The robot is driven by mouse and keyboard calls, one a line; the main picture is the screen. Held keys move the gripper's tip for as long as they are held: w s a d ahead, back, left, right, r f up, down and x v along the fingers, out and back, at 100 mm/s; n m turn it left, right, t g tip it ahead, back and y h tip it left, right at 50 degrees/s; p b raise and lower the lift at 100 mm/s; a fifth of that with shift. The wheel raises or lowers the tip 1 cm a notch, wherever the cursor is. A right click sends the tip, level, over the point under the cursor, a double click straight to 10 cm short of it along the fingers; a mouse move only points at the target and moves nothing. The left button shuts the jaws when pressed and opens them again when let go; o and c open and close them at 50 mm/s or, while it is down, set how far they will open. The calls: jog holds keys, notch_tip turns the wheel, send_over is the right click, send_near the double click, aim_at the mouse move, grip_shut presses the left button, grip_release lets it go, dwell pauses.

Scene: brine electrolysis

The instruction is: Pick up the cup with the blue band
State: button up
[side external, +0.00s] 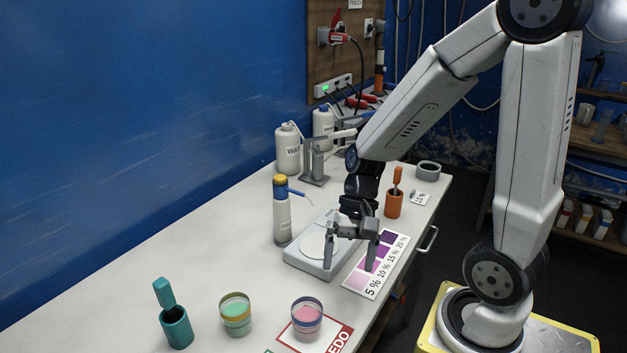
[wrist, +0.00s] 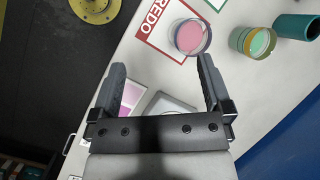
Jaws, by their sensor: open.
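The cup with the blue band (side external: 307,318) is clear, holds pink contents and stands upright on a white card with a red border marked "REDO" (side external: 328,342). In the wrist view the same cup (wrist: 190,37) is beyond my right fingertip, towards the top. My gripper (side external: 349,262) is open and empty, above the scale and the purple colour chart, apart from the cup. Both fingers also show in the wrist view (wrist: 160,64). A second cup with a yellow band and green contents (side external: 236,314) stands to the left of the pink one.
A teal holder (side external: 176,327) stands left of the cups. The scale (side external: 298,257) and colour chart (side external: 362,283) lie below my gripper. An orange holder (side external: 393,205) is farther back. The left table surface is clear.

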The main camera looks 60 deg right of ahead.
aim_at(318, 313)
jog(key=w+d+r+m+t+y, duration=0.25)
jog(key=w+m+t+y, duration=0.2)
jog(key=m+y, duration=0.55)
jog(key=f, duration=0.5)
jog(key=f+m+h, duration=0.1)
jog(key=f, duration=0.4)
jog(key=s+a+f+m+h, duration=0.1)
jog(key=f, duration=0.5)
jog(key=shift+t, duration=0.35)
jog(key=shift+f, duration=0.1)
jog(key=shift+a, duration=0.1)
jog(key=shift+x, duration=1.25)
jog(key=shift+x, duration=2.6)
